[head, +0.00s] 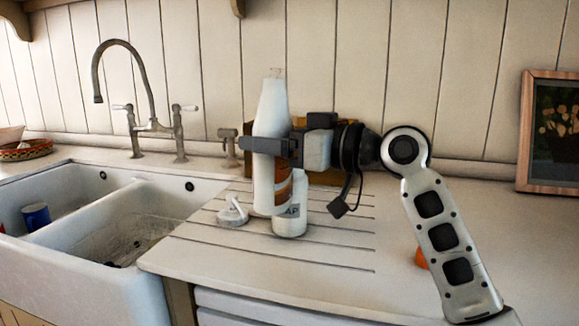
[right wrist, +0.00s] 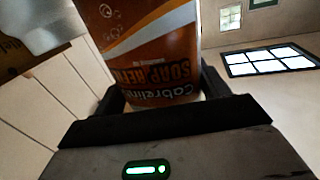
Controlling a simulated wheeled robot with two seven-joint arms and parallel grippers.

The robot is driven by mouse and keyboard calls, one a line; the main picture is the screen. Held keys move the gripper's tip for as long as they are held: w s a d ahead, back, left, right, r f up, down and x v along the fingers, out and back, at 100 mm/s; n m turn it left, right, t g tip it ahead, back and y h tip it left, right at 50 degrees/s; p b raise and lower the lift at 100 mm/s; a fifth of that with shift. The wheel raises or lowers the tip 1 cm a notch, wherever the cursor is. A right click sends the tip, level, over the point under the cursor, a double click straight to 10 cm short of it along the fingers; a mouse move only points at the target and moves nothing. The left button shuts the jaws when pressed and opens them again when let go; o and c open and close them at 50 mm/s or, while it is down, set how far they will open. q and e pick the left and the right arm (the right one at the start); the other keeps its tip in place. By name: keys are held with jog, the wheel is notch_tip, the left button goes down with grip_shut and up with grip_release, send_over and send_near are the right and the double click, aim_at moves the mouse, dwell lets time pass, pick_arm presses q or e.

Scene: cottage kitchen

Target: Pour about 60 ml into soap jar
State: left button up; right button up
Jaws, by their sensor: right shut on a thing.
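My right gripper (head: 268,146) is shut around the middle of a white refill bottle (head: 272,105) and holds it nearly upright above the drainboard. Its orange-brown label reads "soap refill" in the right wrist view (right wrist: 155,45). The soap jar (head: 291,222), white with "AP" showing on its label, stands on the counter just behind the bottle's lower end. The bottle hides the jar's upper part and mouth. A white pump top (head: 233,212) lies on the counter left of the jar. I cannot see any liquid flowing. My left gripper is not in view.
A double white sink (head: 110,275) with a blue cup (head: 36,217) lies left, below a tall tap (head: 150,127). A brown wooden item (head: 332,177) stands behind the gripper. An orange object (head: 421,259) is partly behind my right arm. A framed picture (head: 523,135) stands right.

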jog(key=shift+w+r+n, duration=0.1)
jog(key=shift+r+n, duration=0.2)
jog(key=shift+r, duration=0.8)
